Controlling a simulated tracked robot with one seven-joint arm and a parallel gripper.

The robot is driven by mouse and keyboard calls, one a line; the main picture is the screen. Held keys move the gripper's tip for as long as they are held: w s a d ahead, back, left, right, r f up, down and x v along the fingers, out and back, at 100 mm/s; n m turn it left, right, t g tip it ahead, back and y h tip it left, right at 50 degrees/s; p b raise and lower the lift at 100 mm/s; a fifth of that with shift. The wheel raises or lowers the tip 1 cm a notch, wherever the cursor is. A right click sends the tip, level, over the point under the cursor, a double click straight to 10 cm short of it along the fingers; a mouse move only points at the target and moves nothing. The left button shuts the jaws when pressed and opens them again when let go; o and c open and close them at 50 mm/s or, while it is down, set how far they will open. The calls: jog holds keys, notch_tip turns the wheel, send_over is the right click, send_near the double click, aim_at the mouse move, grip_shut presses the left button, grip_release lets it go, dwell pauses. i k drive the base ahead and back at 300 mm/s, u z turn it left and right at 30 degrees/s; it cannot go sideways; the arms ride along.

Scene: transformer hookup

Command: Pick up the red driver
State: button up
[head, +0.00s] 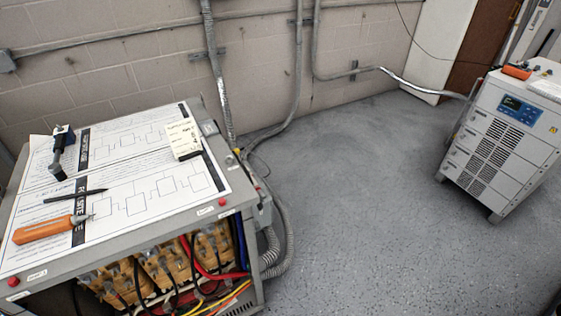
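A driver with an orange-red handle (43,229) lies on the paper-covered top of the open transformer cabinet (225,187) at the left. It lies near the cabinet's left front, with its short shaft pointing right onto a black title strip. A smaller orange-red object (517,71) lies on top of the grey unit at the right; it is too small to tell what it is. My gripper is not in view.
A black pen-like tool (75,196) lies just behind the driver. A dark tool with a blue-black head (62,140) lies farther back. Coils and cables fill the cabinet's open front. The floor (370,200) between the units is clear.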

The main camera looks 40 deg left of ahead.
aim_at(256, 185)
jog(key=z, duration=0.1)
jog(key=i, duration=3.6)
jog(key=u, duration=1.4)
jog(key=i, duration=0.15)
jog(key=u, duration=2.45)
